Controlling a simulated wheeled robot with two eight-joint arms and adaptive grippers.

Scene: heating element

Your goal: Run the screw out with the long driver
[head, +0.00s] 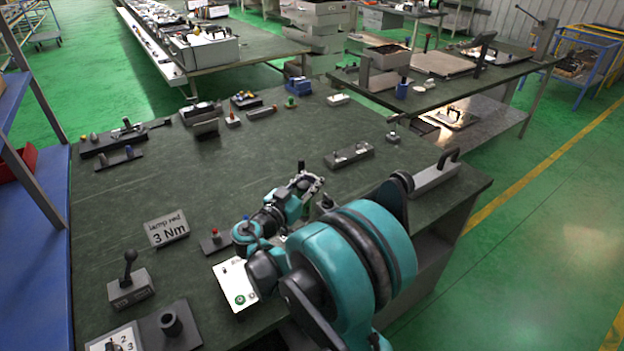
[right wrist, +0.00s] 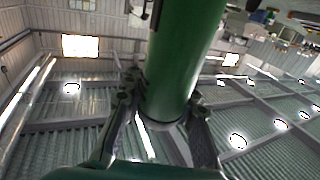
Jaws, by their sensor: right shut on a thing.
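My right arm reaches over the dark green bench (head: 250,170) from the front right. My right gripper (head: 309,184) is above the bench's middle and points away from my body. In the right wrist view its two fingers are shut on a thick green cylinder (right wrist: 182,60), which looks like a driver's handle. The cylinder runs out of the top of that view, so its far end is not shown. In the head view the held thing is mostly hidden by the gripper and arm. I cannot make out the screw. My left gripper is not in view.
A "lamp pad 3 Nm" sign (head: 168,229) stands to the left. A grey block with small fittings (head: 349,156) lies beyond the gripper. A white panel (head: 234,285) is partly under my arm. A lever on a base (head: 130,285) stands front left. The bench's centre left is clear.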

